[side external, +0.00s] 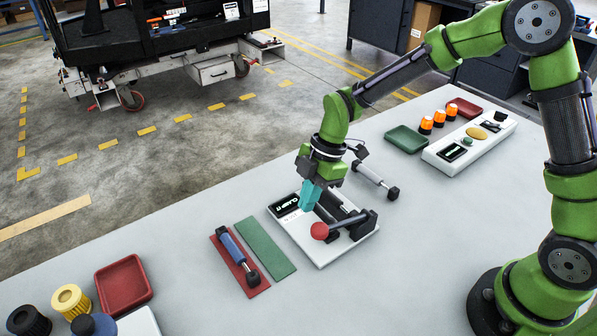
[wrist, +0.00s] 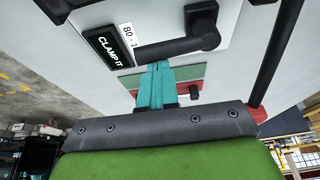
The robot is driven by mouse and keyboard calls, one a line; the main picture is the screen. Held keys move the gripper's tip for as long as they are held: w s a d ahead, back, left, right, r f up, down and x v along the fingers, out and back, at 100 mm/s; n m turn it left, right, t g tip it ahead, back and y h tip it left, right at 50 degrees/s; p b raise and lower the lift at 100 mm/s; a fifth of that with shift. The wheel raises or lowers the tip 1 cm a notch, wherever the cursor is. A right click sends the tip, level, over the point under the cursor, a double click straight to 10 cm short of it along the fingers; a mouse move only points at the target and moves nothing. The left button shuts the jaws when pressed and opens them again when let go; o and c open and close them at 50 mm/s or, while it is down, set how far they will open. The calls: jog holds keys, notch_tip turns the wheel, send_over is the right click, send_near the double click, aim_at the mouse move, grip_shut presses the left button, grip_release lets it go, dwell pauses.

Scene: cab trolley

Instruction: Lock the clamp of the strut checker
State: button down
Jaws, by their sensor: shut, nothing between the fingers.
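The strut checker is a white plate (side external: 318,255) with a black display (side external: 285,205); in the wrist view the display (wrist: 115,46) reads "CLAMP IT". Its clamp lever (side external: 347,224) is a black bar ending in a red ball (side external: 319,231) over the plate's front part. In the wrist view the ball (wrist: 258,113) shows partly, beside my gripper body. My gripper (side external: 308,207) has teal fingers, shut and empty, above the plate between display and lever. The fingers (wrist: 156,66) also show in the wrist view, beside a black bar (wrist: 180,47). Whether they touch anything I cannot tell.
A blue strut (side external: 232,248) lies on a red mat (side external: 257,289) beside a green mat (side external: 265,248). A grey strut (side external: 370,174) lies behind the checker. A green tray (side external: 405,139) and panel (side external: 470,140) stand farther back. The front right table is clear.

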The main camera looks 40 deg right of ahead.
jog(key=shift+d+m, duration=0.25)
jog(key=shift+m, duration=0.05)
jog(key=d+m, duration=0.1)
jog(key=m, duration=0.1)
jog(key=d+m+t, duration=0.1)
jog(key=m, duration=0.1)
jog(key=shift+t, duration=0.3)
jog(key=m, duration=0.2)
jog(key=d+m+t+h, duration=0.1)
jog(key=s+d+m, duration=0.1)
jog(key=m, duration=0.1)
jog(key=shift+s+d+m+t+h, duration=0.1)
jog(key=shift+d+m+t+h, duration=0.05)
jog(key=shift+m+t+h, duration=0.15)
jog(key=m, duration=0.1)
jog(key=s+d+m+h, duration=0.1)
jog(key=m, duration=0.1)
jog(key=shift+s+t, duration=0.15)
jog(key=shift+t, duration=0.15)
jog(key=shift+s+d, duration=0.15)
jog(key=shift+d, duration=0.1)
jog(key=shift+s+d, duration=0.25)
jog(key=shift+s, duration=0.5)
jog(key=shift+s+f, duration=0.1)
jog(key=shift+s, duration=0.1)
jog(key=shift+w, duration=0.15)
